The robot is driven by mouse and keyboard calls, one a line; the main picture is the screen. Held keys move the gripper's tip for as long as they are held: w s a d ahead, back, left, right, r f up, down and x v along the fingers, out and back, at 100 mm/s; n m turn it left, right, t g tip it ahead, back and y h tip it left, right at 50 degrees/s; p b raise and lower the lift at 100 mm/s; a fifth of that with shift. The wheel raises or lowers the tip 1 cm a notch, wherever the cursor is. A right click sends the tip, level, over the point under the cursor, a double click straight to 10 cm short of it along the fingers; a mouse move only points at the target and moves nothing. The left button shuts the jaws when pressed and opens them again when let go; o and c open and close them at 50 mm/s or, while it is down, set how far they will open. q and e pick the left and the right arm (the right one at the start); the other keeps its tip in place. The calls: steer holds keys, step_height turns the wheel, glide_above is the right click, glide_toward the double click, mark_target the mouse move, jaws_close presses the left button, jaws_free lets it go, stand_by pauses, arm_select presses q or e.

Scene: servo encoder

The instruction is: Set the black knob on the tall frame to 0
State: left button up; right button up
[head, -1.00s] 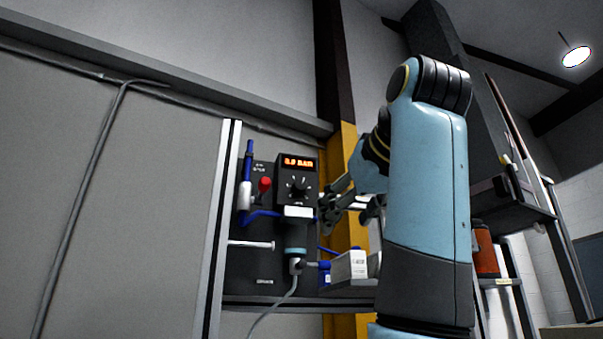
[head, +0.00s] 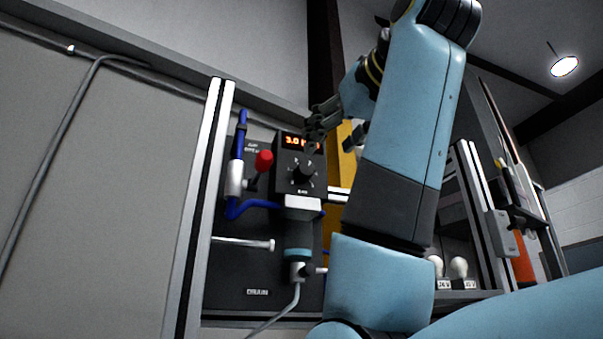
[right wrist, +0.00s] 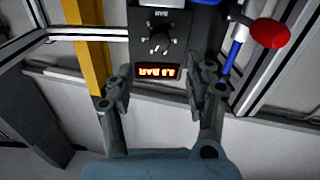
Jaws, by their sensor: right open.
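The black knob (head: 303,171) is on the front of a dark box with a lit orange display (head: 293,141), mounted on the tall metal frame (head: 208,170). The display seems to start with 3.0; my gripper hides its right end in the head view. In the right wrist view the knob (right wrist: 158,43) shows upside down above the lit display (right wrist: 157,72). My right gripper (head: 318,125) is open and empty, above and right of the knob, apart from it. In the right wrist view its fingers (right wrist: 165,68) are spread to both sides of the display. My left gripper is not in view.
A white-tipped rod (head: 243,243) sticks out lower left. White bulbs (head: 459,267) stand on the right.

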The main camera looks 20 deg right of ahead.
mark_target(308, 167)
steer(key=w+p, duration=0.1)
steer(key=w, duration=0.1)
steer(key=w+p, duration=0.1)
steer(key=w, duration=0.2)
steer(key=shift+w+a+r+p, duration=0.2)
steer(key=shift+w+p, duration=0.15)
steer(key=w+p, duration=0.1)
steer(key=w, duration=0.2)
steer(key=shift+a+f, duration=0.1)
steer(key=shift+a, duration=0.05)
steer(key=shift+w, duration=0.3)
steer(key=c, duration=0.4)
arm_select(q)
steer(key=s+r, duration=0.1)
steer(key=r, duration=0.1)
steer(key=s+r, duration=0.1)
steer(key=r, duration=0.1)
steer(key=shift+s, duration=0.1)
arm_select(e)
jaws_close()
